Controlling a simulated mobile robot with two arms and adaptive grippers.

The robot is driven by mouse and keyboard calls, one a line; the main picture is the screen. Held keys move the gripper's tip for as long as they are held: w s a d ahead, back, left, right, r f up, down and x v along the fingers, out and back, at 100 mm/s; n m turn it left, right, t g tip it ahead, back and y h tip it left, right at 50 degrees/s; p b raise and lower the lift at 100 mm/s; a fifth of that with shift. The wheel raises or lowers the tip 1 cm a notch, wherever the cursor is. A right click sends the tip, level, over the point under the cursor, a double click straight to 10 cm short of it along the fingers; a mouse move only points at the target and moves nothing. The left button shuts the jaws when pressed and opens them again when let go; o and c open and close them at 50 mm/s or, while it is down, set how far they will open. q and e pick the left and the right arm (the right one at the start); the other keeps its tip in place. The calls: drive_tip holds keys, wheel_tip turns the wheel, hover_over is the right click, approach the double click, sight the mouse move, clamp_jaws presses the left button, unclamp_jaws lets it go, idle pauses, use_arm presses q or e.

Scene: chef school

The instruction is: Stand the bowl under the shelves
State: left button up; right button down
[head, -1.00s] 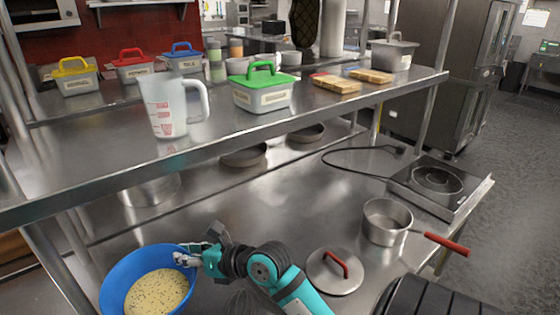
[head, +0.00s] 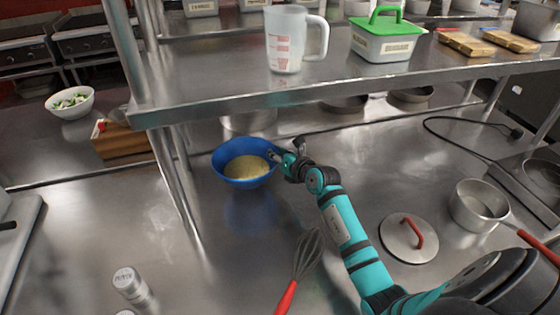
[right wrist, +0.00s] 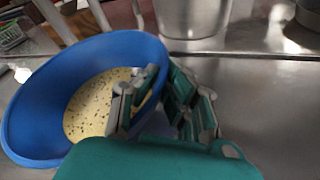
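The blue bowl (head: 232,178) holds pale yellow, dark-speckled food. My right gripper (head: 288,153) is at the bowl's right rim. In the right wrist view the bowl (right wrist: 32,115) fills the left side, and my right gripper (right wrist: 160,100) has one finger inside the rim and one outside, with a gap between them. Whether either finger touches the wall is unclear. My left gripper is out of view.
A metal pot (head: 248,122) stands behind the bowl. A whisk (head: 306,255), a lid (head: 395,238) and a saucepan (head: 478,207) lie nearer or to the right. A measuring jug (head: 287,40) and green-lidded box (head: 385,42) stand on the shelf. Shakers (head: 130,283) stand front left.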

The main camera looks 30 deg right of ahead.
wheel_tip(320, 180, down, 4)
drive_tip(key=shift+r, duration=0.15)
drive_tip(key=shift+f, duration=0.25)
drive_tip(key=shift+f, duration=0.1)
drive_tip(key=c, duration=1.5)
unclamp_jaws()
drive_tip(key=shift+f, duration=0.1)
drive_tip(key=shift+s, duration=0.2)
drive_tip(key=b+v, duration=0.1)
drive_tip(key=v, duration=1)
drive_tip(key=shift+s+r, duration=0.3)
drive_tip(key=shift+s, duration=0.05)
